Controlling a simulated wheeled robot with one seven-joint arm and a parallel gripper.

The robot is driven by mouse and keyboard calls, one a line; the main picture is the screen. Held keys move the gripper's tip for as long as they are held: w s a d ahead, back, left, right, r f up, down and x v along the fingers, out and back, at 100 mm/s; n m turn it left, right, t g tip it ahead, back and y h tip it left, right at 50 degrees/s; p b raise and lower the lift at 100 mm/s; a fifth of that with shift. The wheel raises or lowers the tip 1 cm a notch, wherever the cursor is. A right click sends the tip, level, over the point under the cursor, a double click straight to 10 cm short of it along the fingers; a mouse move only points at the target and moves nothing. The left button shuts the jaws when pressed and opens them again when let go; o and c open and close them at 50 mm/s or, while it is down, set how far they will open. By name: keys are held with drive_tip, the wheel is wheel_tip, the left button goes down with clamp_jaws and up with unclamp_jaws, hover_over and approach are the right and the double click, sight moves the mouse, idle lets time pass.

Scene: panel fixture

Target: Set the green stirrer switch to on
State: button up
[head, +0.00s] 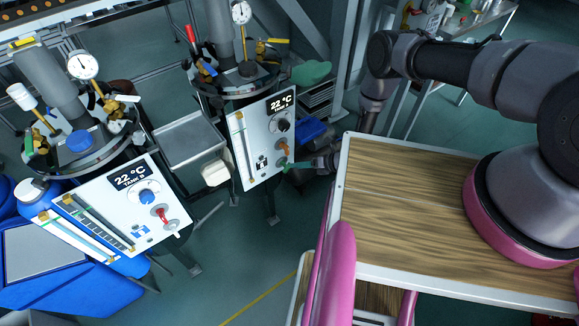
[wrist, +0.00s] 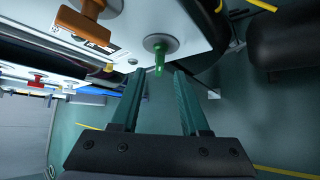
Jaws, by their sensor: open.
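The green stirrer switch (wrist: 159,62) is a small green lever on a round grey plate, near the lower corner of the white panel in the wrist view. Its lever points toward my gripper and slightly downward in that view. My gripper (wrist: 160,77) is open, with its two teal fingers spread on either side of the lever's end; whether they touch it I cannot tell. In the head view my gripper (head: 292,166) is at the right edge of the far white panel (head: 254,146), and the switch is hard to separate from the fingers.
An orange switch (wrist: 84,27) sits beside the green one on the same panel, close to my gripper, with a black knob (head: 283,125) above it. The second panel (head: 118,184) has a red switch (head: 162,215). A wood-topped cart (head: 400,200) stands at the right.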

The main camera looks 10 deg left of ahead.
sight(288, 165)
drive_tip(key=x, duration=0.5)
drive_tip(key=shift+a+f, duration=0.2)
drive_tip(key=shift+a, duration=0.1)
clamp_jaws()
